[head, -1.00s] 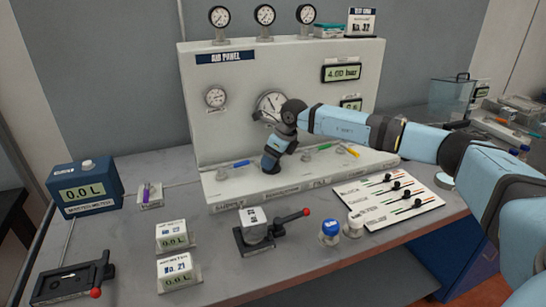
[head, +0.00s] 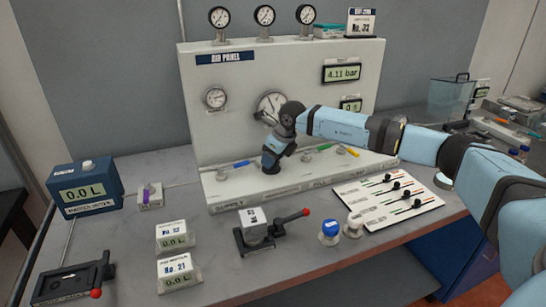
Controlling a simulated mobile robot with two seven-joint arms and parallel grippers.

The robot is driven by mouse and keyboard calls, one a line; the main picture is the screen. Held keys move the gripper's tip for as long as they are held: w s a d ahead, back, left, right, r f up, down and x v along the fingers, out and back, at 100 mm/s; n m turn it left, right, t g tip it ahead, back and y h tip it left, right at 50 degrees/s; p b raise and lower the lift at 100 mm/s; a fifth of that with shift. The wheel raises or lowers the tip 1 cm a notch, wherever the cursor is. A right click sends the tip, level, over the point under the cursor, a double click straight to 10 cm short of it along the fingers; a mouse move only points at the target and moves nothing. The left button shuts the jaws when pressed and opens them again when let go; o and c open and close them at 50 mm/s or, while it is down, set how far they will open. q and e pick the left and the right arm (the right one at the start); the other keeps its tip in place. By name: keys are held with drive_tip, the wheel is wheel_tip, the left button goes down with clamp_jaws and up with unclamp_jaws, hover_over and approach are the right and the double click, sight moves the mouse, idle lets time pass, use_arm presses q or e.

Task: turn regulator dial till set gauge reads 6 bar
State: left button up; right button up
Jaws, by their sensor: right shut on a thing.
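The air panel (head: 240,130) stands at the back of the bench. Its digital display (head: 341,73) reads 4.11 bar. My left gripper is out of view.
Blue and yellow levers (head: 347,150) flank my right gripper on the ledge. A clamp with a red-knobbed lever (head: 258,234), blue and white knobs (head: 330,230) and a slider board (head: 392,199) stand in front. The bench's left middle is partly clear.

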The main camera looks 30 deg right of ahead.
drive_tip(key=m+h, duration=0.1)
drive_tip(key=m, duration=0.2)
drive_tip(key=shift+a+m+t, duration=0.15)
drive_tip(key=shift+m+t, duration=0.15)
drive_tip(key=m+h+b, duration=0.1)
drive_tip(key=m+h, duration=0.1)
drive_tip(key=m, duration=0.3)
drive_tip(key=shift+a, duration=0.1)
drive_tip(key=shift+w+m+h+b, duration=0.1)
drive_tip(key=shift+m+h+b, duration=0.3)
drive_tip(key=shift+m, duration=0.6)
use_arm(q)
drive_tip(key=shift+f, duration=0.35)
use_arm(e)
drive_tip(key=shift+m+g+h, duration=0.3)
drive_tip(key=shift+m+g, duration=0.1)
drive_tip(key=shift+m, duration=0.2)
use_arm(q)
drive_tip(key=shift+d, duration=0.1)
use_arm(e)
drive_tip(key=shift+r, duration=0.1)
drive_tip(key=o, duration=0.9)
drive_tip(key=shift+c, duration=0.2)
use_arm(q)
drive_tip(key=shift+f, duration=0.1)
use_arm(e)
drive_tip(key=shift+o, duration=0.3)
